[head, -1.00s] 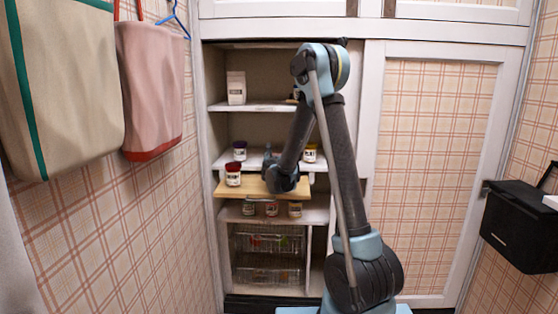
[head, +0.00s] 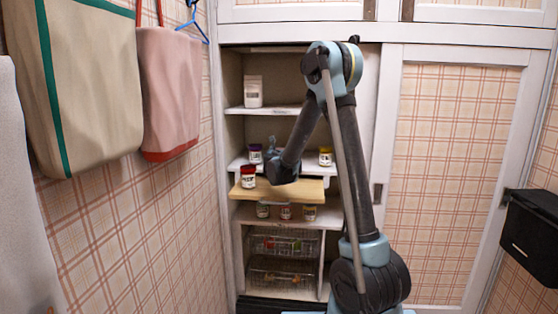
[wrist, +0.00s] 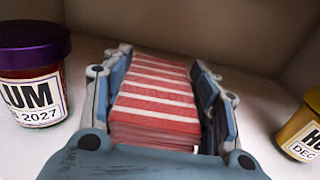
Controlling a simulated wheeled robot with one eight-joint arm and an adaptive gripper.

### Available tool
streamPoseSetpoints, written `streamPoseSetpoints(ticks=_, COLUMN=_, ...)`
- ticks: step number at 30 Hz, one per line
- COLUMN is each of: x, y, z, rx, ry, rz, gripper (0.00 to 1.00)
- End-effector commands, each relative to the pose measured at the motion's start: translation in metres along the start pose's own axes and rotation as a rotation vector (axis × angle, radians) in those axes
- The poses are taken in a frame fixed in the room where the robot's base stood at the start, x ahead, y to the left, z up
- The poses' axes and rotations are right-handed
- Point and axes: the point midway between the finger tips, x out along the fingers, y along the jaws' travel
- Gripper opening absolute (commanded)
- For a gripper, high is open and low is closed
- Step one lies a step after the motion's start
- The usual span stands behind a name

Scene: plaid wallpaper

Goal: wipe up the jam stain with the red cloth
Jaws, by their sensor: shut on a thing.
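My gripper (wrist: 160,100) is shut on the red cloth (wrist: 152,103), a folded cloth with red and white stripes, seen between the fingers in the wrist view. In the head view my gripper (head: 272,152) is at the middle shelf, above the pull-out wooden board (head: 300,190), to the right of the purple-lidded jar (head: 255,154). The cloth cannot be made out in the head view. I see no jam stain in either view; my arm covers part of the shelf and board.
A red-lidded jar (head: 248,178) stands on the board's left end. A yellow jar (head: 325,157) stands right of my gripper on the shelf. Several small jars stand below the board, above wire baskets (head: 283,243). A white package (head: 253,91) stands on the upper shelf.

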Motion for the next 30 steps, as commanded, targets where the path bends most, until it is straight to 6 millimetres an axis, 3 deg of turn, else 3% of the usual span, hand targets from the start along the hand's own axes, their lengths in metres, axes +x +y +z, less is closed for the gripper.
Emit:
streamPoseSetpoints(ticks=12, x=0.0, y=-0.004, z=0.036, rx=0.0, ry=0.0, rz=-0.004, gripper=0.23)
streamPoseSetpoints(ticks=30, x=0.0, y=-0.005, z=0.039, rx=0.0, ry=0.0, rz=-0.005, gripper=0.23)
